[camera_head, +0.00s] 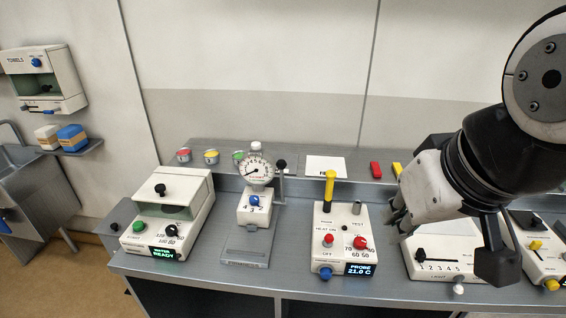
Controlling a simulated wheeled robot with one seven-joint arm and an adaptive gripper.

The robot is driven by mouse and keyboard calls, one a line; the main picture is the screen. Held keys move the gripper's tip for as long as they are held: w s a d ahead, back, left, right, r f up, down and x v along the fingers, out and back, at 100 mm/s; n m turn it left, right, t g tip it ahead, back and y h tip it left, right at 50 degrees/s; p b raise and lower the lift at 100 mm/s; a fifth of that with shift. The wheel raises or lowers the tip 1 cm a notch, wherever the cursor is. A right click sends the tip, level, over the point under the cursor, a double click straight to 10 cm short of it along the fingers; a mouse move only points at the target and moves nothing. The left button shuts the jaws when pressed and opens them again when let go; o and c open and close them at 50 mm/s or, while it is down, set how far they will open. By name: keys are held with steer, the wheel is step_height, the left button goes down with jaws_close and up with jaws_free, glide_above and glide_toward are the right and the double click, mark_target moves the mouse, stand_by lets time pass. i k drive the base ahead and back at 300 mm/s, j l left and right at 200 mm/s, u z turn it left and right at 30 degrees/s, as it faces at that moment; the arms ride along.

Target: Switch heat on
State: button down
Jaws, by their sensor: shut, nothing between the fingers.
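A white box (342,214) stands on the bench just right of the middle. Small print on its face appears to read "HEAT ON" near a red-capped control (328,240). A red dial (361,243) with numbers is to its right, and a lit display (360,269) reads "PROBE 21.0 C". A blue knob (326,273) is at the lower front, and a yellow-topped lever (330,186) stands at the back. The red control's setting is too small to tell. My gripper (394,214) is shut and empty, to the right of this box in the picture, apart from the dial.
A white unit with a numbered slider (437,261) lies under my arm. A gauge stand (256,172) and a white hooded unit (171,217) are to the left. Red (375,169) and yellow blocks lie on the back ledge. Bare bench shows between the units.

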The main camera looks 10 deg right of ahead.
mark_target(329, 238)
steer(key=k+j, duration=0.1)
steer(key=j, duration=1.4)
steer(key=k+j, duration=0.15)
steer(key=j, duration=0.6)
